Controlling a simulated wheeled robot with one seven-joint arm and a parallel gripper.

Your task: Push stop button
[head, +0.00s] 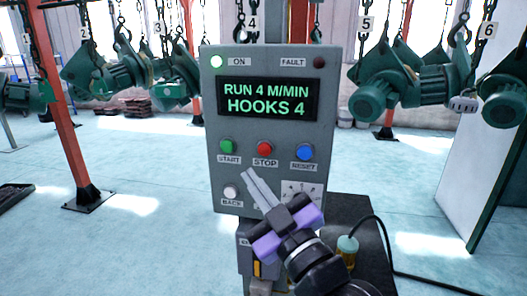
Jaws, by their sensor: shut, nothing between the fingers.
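The red stop button (264,149) is on the grey control panel (219,190), in the middle of the upper button row, with the label STOP under it. My gripper (247,174) is shut and empty. Its fingertips show just below and left of the stop button and its label. I cannot tell from this one view how far the tips are from the panel face.
A green start button (226,147) and a blue reset button (305,152) flank the stop button. A white back button (231,192) and a dial (302,191) sit lower. Green hoists (385,85) hang behind on numbered chains. A black cable (385,245) runs at right.

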